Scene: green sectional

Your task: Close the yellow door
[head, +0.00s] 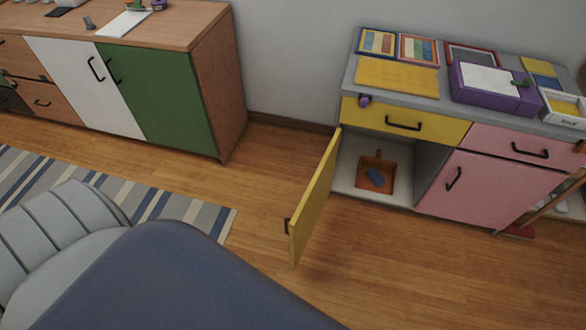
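The yellow door (315,200) stands wide open on the low grey cabinet (352,88) at the right. It is hinged at the cabinet's left side and swings out toward me over the wooden floor. A dark handle (288,227) sits near its free edge, on its outer face. Neither of my grippers shows in the head view.
A wooden sideboard (215,90) with white and green doors stands at the back left. A striped rug (222,217) and a grey-blue padded seat (170,280) fill the lower left. Bare floor (400,270) lies around the yellow door. A pink door (485,190) is shut beside the compartment.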

